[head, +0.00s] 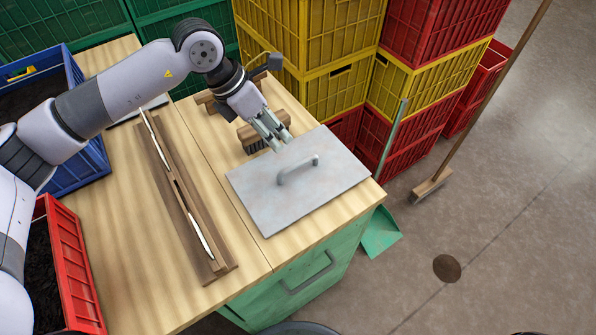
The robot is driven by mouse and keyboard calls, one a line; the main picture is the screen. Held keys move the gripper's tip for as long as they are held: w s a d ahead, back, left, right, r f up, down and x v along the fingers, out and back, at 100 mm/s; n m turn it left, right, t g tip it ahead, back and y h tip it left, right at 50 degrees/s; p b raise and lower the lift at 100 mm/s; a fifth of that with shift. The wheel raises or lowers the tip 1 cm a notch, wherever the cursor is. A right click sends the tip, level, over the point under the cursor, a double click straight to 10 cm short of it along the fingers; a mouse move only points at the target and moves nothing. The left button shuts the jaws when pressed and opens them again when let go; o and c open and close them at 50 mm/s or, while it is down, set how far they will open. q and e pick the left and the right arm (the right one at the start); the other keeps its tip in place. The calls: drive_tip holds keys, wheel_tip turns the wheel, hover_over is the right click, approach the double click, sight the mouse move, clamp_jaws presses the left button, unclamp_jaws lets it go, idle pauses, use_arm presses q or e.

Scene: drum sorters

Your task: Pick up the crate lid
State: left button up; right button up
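The crate lid (296,205) is a flat grey metal plate with a raised bar handle (298,169) near its middle. It lies flat on the right part of the wooden worktop, close to the right edge. My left gripper (277,142) reaches down from the upper left, with its fingers just beyond the lid's far edge and short of the handle. The fingers look close together, and I cannot tell whether a gap is left between them. My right gripper is not in view.
A wooden brush (263,131) lies behind the lid, partly under my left gripper. A long slotted wooden piece (184,200) lies left of the lid. A blue crate (92,165) and a red crate (75,262) stand at the left. Stacked crates (322,92) rise behind the worktop (150,285).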

sight(296, 164)
use_arm(q)
drive_tip(key=p+x, duration=0.1)
drive_tip(key=x, duration=0.6)
drive_tip(key=shift+f, duration=0.15)
drive_tip(key=x, duration=0.1)
drive_tip(key=p+x, duration=0.1)
drive_tip(key=x, duration=0.1)
drive_tip(key=s+p+x, duration=0.1)
drive_tip(key=shift+w+d+f, duration=0.1)
drive_tip(key=shift+f, duration=0.25)
drive_tip(key=shift+d+f, duration=0.15)
drive_tip(key=shift+f, duration=0.3)
clamp_jaws()
drive_tip(key=shift+w, duration=0.1)
